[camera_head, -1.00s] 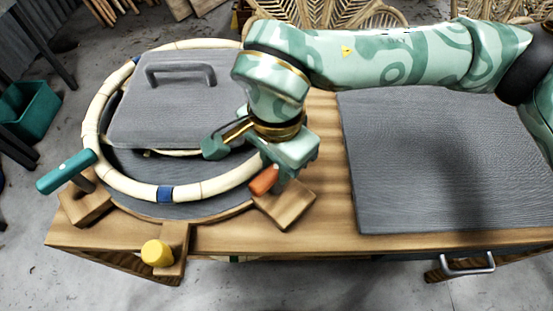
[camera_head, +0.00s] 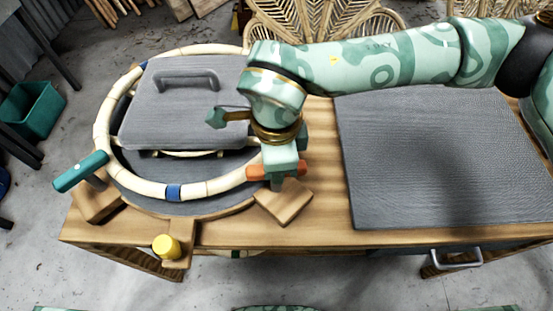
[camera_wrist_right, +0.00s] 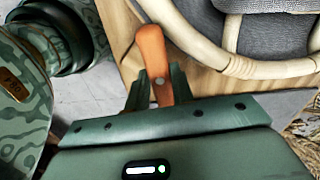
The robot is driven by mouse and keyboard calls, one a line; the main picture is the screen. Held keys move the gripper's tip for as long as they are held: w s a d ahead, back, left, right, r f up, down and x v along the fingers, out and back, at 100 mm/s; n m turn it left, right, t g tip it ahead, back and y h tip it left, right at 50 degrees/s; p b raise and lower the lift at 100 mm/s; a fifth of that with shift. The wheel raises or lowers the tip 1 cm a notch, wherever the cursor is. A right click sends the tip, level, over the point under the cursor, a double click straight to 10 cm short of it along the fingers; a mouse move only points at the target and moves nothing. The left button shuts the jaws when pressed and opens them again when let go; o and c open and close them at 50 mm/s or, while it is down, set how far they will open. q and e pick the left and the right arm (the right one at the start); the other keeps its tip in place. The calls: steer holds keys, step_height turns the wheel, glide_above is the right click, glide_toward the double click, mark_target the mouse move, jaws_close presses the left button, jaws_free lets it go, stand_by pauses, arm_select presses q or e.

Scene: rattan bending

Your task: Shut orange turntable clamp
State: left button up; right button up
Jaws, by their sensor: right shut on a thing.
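The orange clamp handle (camera_head: 257,172) sits on a wooden block (camera_head: 287,200) at the front right of the round turntable (camera_head: 128,185). My right gripper (camera_head: 278,175) is shut on the orange handle, whose ends stick out on both sides of it. In the right wrist view, the handle (camera_wrist_right: 152,50) rises from between my fingers, its far end near the wood edge and the rattan ring. A rattan ring (camera_head: 210,187) with blue bands lies on the turntable. A grey lid with a handle (camera_head: 180,105) lies over it. My left gripper is not in view.
A teal clamp handle (camera_head: 80,172) stands on a block at the left. A yellow knob (camera_head: 165,247) is at the front edge. A grey mat (camera_head: 440,155) covers the table's right side. A teal bin (camera_head: 32,108) stands on the floor.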

steer(key=m+p, duration=0.2)
steer(key=m, duration=0.3)
steer(key=shift+r+m+p, duration=0.15)
steer(key=shift+m+p, duration=0.15)
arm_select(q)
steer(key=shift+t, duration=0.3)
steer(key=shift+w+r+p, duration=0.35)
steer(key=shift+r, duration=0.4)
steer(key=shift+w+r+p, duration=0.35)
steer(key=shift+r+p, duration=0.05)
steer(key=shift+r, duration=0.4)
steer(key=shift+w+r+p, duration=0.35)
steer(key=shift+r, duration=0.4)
arm_select(e)
steer(key=shift+m, duration=2.3)
steer(key=o, duration=1)
arm_select(q)
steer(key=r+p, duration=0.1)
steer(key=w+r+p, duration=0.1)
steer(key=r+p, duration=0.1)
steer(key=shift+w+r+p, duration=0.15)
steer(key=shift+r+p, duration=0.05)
steer(key=shift+p, duration=0.1)
arm_select(e)
step_height(320, 180, up, 16)
